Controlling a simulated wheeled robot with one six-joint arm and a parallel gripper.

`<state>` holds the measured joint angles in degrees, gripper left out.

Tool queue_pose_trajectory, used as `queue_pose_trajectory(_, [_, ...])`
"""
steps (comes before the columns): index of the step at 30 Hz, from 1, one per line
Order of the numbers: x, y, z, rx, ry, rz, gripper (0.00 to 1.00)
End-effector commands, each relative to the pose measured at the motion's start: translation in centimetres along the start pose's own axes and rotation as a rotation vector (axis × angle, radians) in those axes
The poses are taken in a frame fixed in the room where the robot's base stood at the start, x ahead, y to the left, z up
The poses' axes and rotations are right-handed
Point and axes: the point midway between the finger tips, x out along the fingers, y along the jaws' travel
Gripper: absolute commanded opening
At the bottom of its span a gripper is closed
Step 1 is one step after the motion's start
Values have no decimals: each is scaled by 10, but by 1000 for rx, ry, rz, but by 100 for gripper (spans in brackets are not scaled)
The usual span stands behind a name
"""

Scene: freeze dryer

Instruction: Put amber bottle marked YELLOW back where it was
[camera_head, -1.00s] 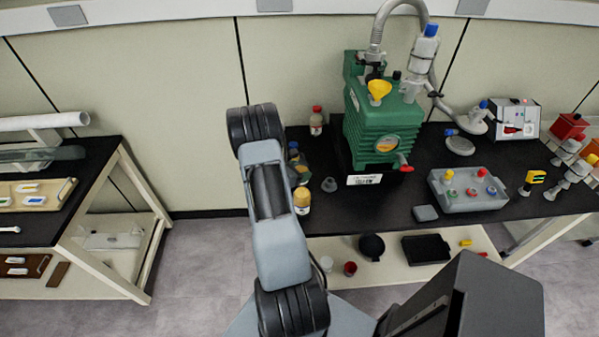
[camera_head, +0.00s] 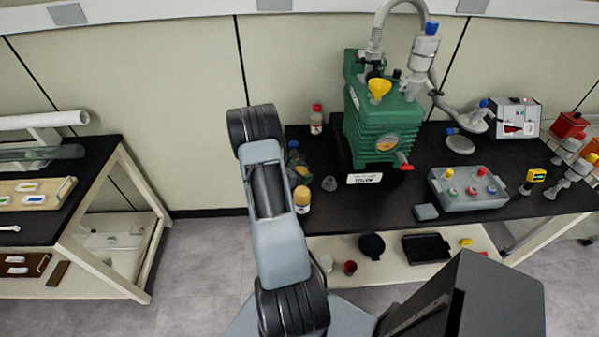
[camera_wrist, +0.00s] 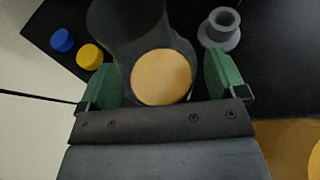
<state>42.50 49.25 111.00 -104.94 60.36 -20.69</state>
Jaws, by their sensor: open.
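In the head view an amber-yellow bottle (camera_head: 302,200) with a pale label band stands upright near the left front of the black bench, just right of my forearm. I cannot read a marking on it. My gripper (camera_wrist: 163,78) shows in the wrist view with its green fingers apart. Between them is a dark, see-through vessel with a round amber area (camera_wrist: 161,77); I cannot tell whether the fingers touch it. An orange-yellow shape (camera_wrist: 290,145) is at the lower right, cut off by the edge. In the head view my gripper is hidden behind my arm.
Blue (camera_wrist: 62,40) and yellow (camera_wrist: 90,57) caps are left of the fingers. A grey flanged piece (camera_wrist: 220,28) stands close to the right finger. The green pump (camera_head: 384,130), a red-capped bottle (camera_head: 316,119) and a grey tray (camera_head: 468,188) share the bench (camera_head: 375,205).

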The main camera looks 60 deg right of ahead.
Motion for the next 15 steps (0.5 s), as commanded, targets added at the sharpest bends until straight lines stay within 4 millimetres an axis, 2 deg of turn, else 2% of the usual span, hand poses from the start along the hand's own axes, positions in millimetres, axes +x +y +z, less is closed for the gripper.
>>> queue_pose_trajectory(5, [-3,0,5,0,0,1,90])
queue_pose_trajectory(8, [-18,2,2,0,0,4,90])
queue_pose_trajectory(15, [-65,1,2,0,0,6,90])
